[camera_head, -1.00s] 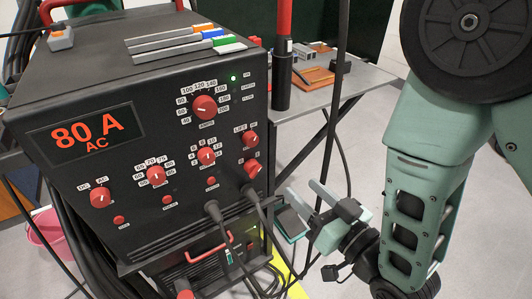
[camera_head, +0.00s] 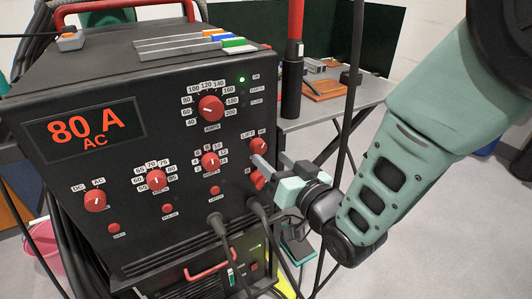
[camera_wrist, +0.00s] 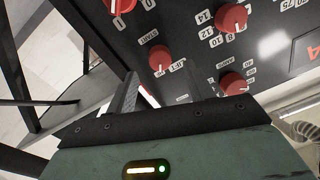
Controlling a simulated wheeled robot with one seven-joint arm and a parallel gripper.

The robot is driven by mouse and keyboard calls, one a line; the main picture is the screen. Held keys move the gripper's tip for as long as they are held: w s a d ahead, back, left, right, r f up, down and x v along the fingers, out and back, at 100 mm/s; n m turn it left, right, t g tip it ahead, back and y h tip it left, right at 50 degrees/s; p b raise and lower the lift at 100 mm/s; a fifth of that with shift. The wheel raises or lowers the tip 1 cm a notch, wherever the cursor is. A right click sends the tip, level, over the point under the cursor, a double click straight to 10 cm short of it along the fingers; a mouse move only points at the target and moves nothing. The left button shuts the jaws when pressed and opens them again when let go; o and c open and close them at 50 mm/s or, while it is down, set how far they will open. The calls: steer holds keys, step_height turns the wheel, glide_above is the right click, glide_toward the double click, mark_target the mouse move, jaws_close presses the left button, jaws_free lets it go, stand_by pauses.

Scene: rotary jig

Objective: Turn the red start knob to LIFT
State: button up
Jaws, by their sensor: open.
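The red start knob (camera_head: 259,146) is at the right edge of the welder's black front panel, under a LIFT label on its left and a second label on its right. It also shows in the wrist view (camera_wrist: 160,60), turned about upside down, with LIFT beside it. I cannot tell clearly where its pointer stands. My gripper (camera_head: 268,161) is open and empty, just below and right of the start knob in the head view. One finger overlaps the panel near the knob below. I cannot tell whether it touches. In the wrist view, the start knob is ahead of the fingers, not between them.
A red knob (camera_head: 257,180) sits just below the start knob. The numbered knob (camera_head: 210,161) is to its left and the amps knob (camera_head: 211,107) above. Two cables plug in beneath.

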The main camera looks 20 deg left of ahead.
mark_target(261, 150)
steer(key=shift+x, duration=1.85)
steer(key=c, duration=1)
steer(key=n+b, duration=0.2)
steer(key=n, duration=0.3)
steer(key=shift+n+b, duration=0.3)
steer(key=shift+b, duration=0.05)
steer(key=n+b, duration=0.2)
steer(key=n, duration=0.3)
steer(key=shift+n+h, duration=0.4)
steer(key=shift+r, duration=0.1)
